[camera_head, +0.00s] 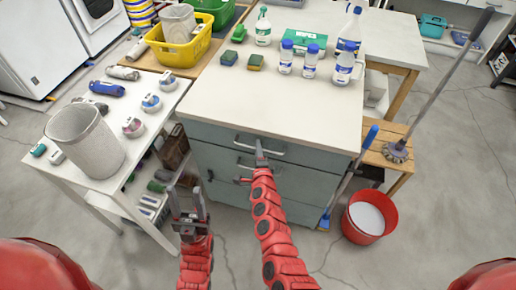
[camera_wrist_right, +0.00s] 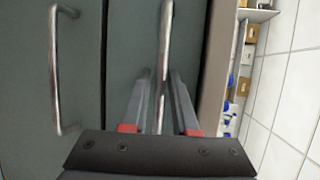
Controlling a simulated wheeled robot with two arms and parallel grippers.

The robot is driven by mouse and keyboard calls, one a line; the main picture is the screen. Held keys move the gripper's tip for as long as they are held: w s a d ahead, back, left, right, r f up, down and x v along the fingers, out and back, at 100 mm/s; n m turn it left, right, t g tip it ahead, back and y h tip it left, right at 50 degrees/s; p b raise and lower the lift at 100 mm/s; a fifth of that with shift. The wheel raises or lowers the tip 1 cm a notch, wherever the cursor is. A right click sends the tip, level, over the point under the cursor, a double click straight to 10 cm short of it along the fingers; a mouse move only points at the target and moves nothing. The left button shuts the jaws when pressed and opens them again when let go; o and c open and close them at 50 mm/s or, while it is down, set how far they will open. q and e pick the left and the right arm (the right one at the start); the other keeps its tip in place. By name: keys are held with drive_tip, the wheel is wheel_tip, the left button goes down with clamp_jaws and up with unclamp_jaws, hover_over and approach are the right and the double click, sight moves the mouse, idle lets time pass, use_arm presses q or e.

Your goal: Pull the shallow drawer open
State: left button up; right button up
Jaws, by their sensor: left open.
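The grey-green cabinet (camera_head: 215,165) has a shallow top drawer (camera_head: 213,133) with a metal bar handle (camera_head: 276,153). Its front looks flush with the cabinet. My right gripper (camera_head: 260,149) is at this handle. In the right wrist view the handle (camera_wrist_right: 166,30) runs between the two fingers of the right gripper (camera_wrist_right: 159,75), which stand apart on either side of it. I cannot tell whether either finger touches it. A lower drawer's handle (camera_wrist_right: 56,70) is at left in that view. My left gripper (camera_head: 187,207) is open and empty, in front of the cabinet's left side.
Spray bottles, jars, sponges and a green box (camera_head: 303,42) stand on the white cabinet top (camera_head: 270,95). A white side table (camera_head: 75,175) with a bin (camera_head: 88,145) is at left. A red bucket (camera_head: 369,217) and blue-handled brush (camera_head: 345,180) are at right.

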clamp_jaws()
idle(1.4)
